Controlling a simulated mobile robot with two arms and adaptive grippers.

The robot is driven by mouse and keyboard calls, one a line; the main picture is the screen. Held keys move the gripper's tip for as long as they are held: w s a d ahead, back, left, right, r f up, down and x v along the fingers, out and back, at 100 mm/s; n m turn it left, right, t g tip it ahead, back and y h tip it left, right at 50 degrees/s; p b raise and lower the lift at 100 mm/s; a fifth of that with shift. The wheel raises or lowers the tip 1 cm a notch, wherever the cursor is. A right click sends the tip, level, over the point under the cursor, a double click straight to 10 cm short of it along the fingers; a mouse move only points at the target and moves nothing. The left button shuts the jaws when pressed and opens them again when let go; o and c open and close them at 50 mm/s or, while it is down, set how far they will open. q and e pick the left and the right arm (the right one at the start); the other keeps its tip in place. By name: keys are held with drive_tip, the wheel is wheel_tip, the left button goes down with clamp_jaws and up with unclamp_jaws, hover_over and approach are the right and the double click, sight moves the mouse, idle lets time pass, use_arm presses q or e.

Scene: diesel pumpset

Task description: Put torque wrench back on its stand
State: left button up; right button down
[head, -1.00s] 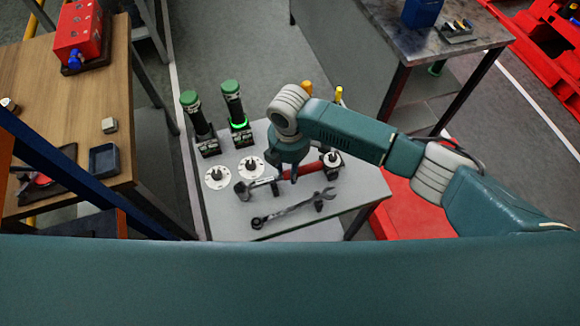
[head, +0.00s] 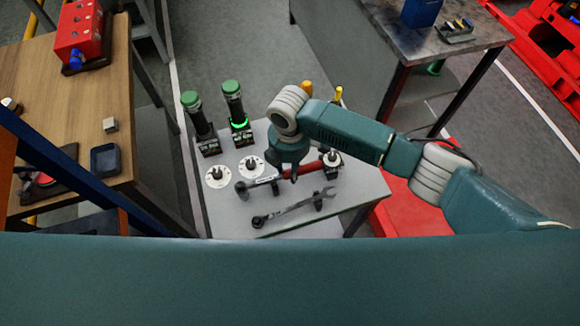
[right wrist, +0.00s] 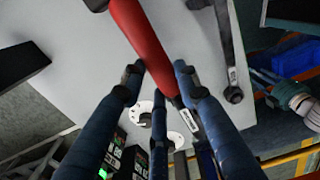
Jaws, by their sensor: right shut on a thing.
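The torque wrench (head: 308,168) has a red handle and a grey shaft. My left gripper is not in view.
A grey spanner (head: 290,208) lies nearer on the grey table (head: 350,215). Two white discs with dark knobs (head: 216,177) and two upright green-capped tools (head: 233,103) stand to the left. A wooden bench (head: 60,110) is at far left.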

drive_tip(key=shift+f+b, duration=0.65)
drive_tip(key=shift+f, duration=0.3)
idle(0.3)
drive_tip(key=c, duration=1.3)
unclamp_jaws()
drive_tip(key=shift+o, duration=0.5)
wheel_tip(320, 180, up, 12)
drive_tip(key=shift+a, duration=0.1)
